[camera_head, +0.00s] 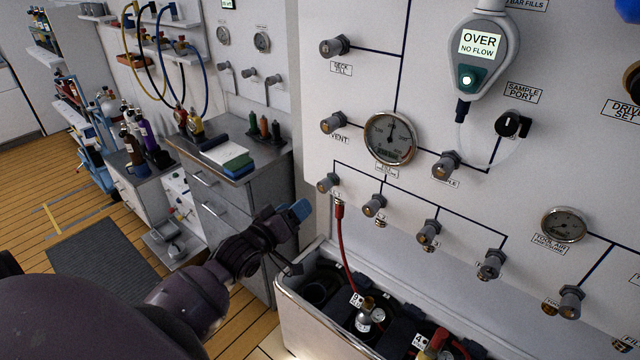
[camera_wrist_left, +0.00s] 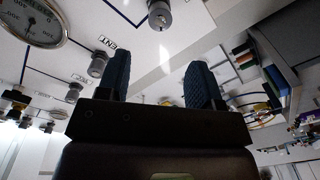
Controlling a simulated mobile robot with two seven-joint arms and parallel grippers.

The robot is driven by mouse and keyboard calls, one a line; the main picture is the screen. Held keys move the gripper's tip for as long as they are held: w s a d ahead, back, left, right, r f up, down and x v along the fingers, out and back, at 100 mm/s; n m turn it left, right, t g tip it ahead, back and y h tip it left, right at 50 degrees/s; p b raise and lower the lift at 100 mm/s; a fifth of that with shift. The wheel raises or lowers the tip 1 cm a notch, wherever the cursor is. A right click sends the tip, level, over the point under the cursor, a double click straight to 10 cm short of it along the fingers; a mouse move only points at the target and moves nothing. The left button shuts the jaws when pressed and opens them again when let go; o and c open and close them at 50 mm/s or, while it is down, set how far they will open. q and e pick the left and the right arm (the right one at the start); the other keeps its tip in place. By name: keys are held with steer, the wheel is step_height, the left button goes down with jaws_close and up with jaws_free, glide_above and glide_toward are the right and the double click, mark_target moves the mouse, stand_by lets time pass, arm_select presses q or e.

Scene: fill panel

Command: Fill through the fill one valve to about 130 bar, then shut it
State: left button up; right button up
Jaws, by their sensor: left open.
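The fill one valve (camera_head: 328,182) is a grey knob at the left end of the lower row in the head view. Its label is partly hidden. A red hose (camera_head: 342,245) hangs from a fitting just below it. A round pressure gauge (camera_head: 390,137) sits up and right of the valve; its needle is too small to read surely. My left gripper (camera_head: 296,213), with blue fingertips, is left of and below the valve, apart from it. In the left wrist view the fingers (camera_wrist_left: 160,85) are spread with nothing between them. My right gripper is not seen.
More valves line the panel, including the vent valve (camera_head: 333,122) and neck fill valve (camera_head: 334,46). A meter (camera_head: 480,45) reads "OVER NO FLOW". A white bin (camera_head: 290,310) holding cylinders stands below the panel. A grey cabinet (camera_head: 222,200) stands at left behind my gripper.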

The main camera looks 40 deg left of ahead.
mark_target(322, 187)
arm_select(q)
steer(key=w+p, duration=0.1)
steer(key=w, duration=1)
steer(key=shift+s, duration=0.1)
steer(key=shift+c, duration=0.4)
steer(key=c, duration=0.8)
steer(key=shift+c, duration=0.2)
steer(key=shift+d+m, duration=0.1)
steer(key=shift+m, duration=0.2)
steer(key=m, duration=0.4)
steer(key=shift+m, duration=0.4)
steer(key=m, duration=0.5)
steer(key=shift+d+t, duration=0.15)
steer(key=shift+t, duration=0.15)
